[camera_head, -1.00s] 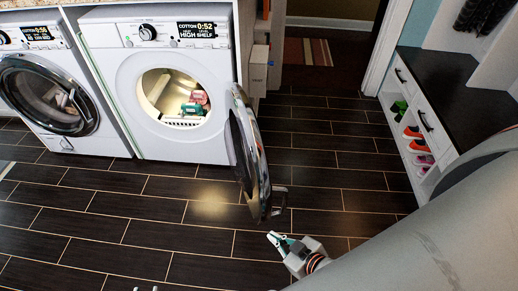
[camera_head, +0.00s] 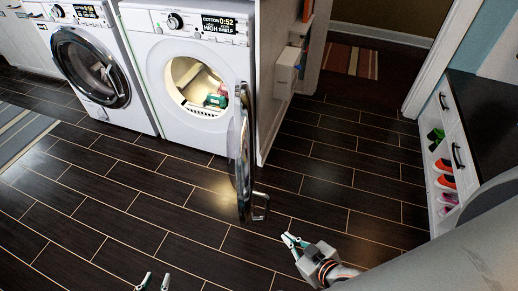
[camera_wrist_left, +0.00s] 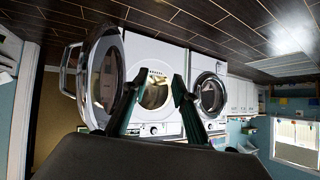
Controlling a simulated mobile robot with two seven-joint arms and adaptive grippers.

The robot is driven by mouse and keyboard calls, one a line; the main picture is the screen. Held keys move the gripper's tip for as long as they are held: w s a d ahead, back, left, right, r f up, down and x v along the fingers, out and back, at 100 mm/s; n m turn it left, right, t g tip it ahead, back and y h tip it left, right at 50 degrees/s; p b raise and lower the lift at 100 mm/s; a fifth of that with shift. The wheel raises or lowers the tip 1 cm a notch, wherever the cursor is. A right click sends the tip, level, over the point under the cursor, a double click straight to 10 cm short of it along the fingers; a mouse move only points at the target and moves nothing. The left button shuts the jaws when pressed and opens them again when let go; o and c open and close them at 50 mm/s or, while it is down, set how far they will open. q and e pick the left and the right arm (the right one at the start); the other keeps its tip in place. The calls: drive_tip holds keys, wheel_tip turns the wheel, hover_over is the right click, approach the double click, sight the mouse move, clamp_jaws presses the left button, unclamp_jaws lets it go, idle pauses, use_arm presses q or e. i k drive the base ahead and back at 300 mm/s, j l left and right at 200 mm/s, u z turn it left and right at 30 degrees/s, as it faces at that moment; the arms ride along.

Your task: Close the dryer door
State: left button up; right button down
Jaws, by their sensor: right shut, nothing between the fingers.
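The dryer (camera_head: 153,85) is white, with a lit drum and its round door (camera_head: 241,150) swung wide open, seen nearly edge-on in the head view. The door's handle (camera_head: 261,208) is at its near edge. My right gripper (camera_head: 289,239) is shut and empty, just to the right of and below the handle, apart from it. My left gripper (camera_head: 154,284) is open and empty at the bottom edge of the head view. In the left wrist view, which is upside down, the open door (camera_wrist_left: 103,75) lies left of my left gripper's spread fingers (camera_wrist_left: 155,85).
Red and green items (camera_head: 217,98) lie inside the drum. A second machine (camera_head: 92,75) with a shut door stands to the left. A shoe bench (camera_head: 452,160) stands at the right. The dark tiled floor (camera_head: 110,200) before the machines is clear.

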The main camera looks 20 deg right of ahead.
sight(244, 144)
drive_tip(key=l+u, duration=0.1)
drive_tip(key=l, duration=0.7)
drive_tip(key=k+l+u, duration=0.1)
drive_tip(key=l, duration=0.65)
